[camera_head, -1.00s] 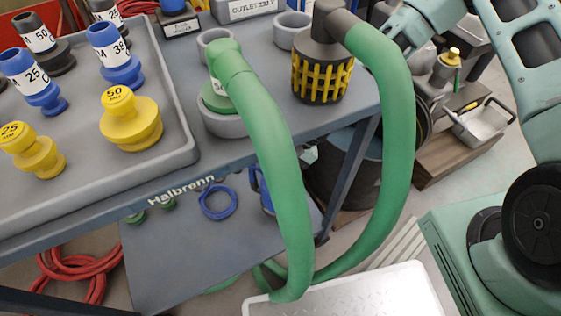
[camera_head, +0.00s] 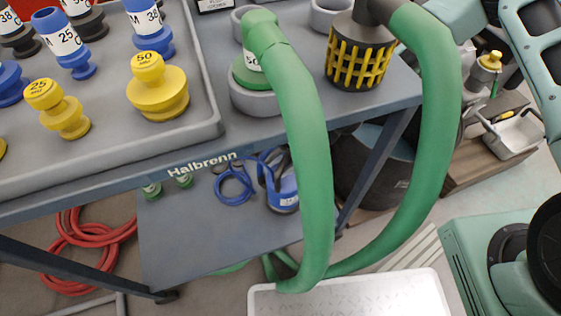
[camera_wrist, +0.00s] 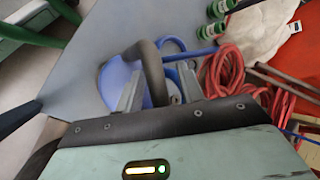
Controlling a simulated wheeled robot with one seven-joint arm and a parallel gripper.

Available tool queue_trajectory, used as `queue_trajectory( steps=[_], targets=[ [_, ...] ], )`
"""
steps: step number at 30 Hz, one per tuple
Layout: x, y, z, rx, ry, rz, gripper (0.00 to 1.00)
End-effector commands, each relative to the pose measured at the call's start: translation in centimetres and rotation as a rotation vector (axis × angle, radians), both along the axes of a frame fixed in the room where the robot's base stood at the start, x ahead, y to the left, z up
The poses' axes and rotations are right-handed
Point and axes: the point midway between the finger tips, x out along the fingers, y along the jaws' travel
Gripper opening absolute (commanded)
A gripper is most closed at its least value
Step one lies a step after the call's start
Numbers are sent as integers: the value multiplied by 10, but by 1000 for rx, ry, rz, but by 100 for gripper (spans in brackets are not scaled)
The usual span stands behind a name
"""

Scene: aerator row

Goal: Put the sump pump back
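The sump pump is probably the blue body with a dark arched handle (camera_head: 284,194) on the lower shelf, partly under the table top. In the wrist view its blue body (camera_wrist: 112,84) lies just beyond my gripper (camera_wrist: 160,88). The dark handle rises between my two finger plates, which stand apart. Whether they touch the handle is unclear. In the head view my fingers cannot be made out.
The upper table (camera_head: 120,178) hangs over the lower shelf (camera_head: 200,240). A black-and-yellow strainer (camera_head: 358,55) stands near the table corner. Red hoses (camera_head: 80,250) lie left.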

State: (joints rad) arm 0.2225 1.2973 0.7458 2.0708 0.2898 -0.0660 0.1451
Motion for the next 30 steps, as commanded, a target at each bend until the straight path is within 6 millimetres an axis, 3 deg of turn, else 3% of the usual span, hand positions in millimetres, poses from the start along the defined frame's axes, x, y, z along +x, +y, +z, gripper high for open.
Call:
queue_trajectory(
  steps=[8, 21, 30],
  targets=[
    [1, -4, 9, 0, 0, -1, 38],
    [9, -58, 76, -1, -2, -2, 38],
    [10, -76, 94, 0, 0, 0, 38]
  ],
)
